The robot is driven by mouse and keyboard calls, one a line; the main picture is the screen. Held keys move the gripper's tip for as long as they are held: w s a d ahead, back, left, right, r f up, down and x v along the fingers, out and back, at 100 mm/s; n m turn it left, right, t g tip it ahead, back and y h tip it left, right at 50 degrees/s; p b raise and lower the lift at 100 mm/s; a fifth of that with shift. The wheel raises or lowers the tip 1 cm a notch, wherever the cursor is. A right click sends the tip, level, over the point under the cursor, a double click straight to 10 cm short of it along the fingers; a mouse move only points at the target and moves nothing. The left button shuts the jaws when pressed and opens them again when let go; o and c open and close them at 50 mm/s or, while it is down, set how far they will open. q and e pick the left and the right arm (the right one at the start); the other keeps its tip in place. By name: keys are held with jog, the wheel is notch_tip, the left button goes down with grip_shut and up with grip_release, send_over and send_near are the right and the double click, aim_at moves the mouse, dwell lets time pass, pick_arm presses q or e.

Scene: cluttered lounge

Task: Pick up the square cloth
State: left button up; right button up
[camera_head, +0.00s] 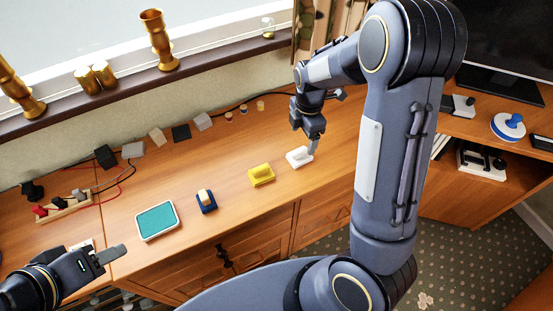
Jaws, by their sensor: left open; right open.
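A flat teal square with a white rim (157,220) lies on the wooden cabinet top, left of centre. It is the only flat square thing I see, and I cannot tell whether it is cloth. My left gripper (108,255) is open and empty at the lower left, a little left of and nearer than the teal square. My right gripper (312,148) is open and points down at a small white block-like object (298,157). Its fingertip overlaps that object's right side; I cannot tell whether they touch.
A blue object with a pale top (206,201) and a yellow object (261,175) stand between the teal square and the white object. Small blocks and cables line the back wall. A wooden rack (62,208) stands at left. Brass pieces (159,40) stand on the windowsill.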

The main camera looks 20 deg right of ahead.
aim_at(300, 150)
jog(key=shift+w+a+f+n, duration=0.2)
jog(key=shift+w+f+n, duration=0.2)
jog(key=shift+f, duration=0.55)
notch_tip(300, 150, down, 7)
jog(key=shift+s+f+p, duration=0.1)
jog(key=shift+s+p, duration=0.05)
jog(key=shift+p, duration=0.2)
jog(key=c, duration=1)
jog(key=shift+r, duration=0.25)
jog(key=shift+c, duration=0.2)
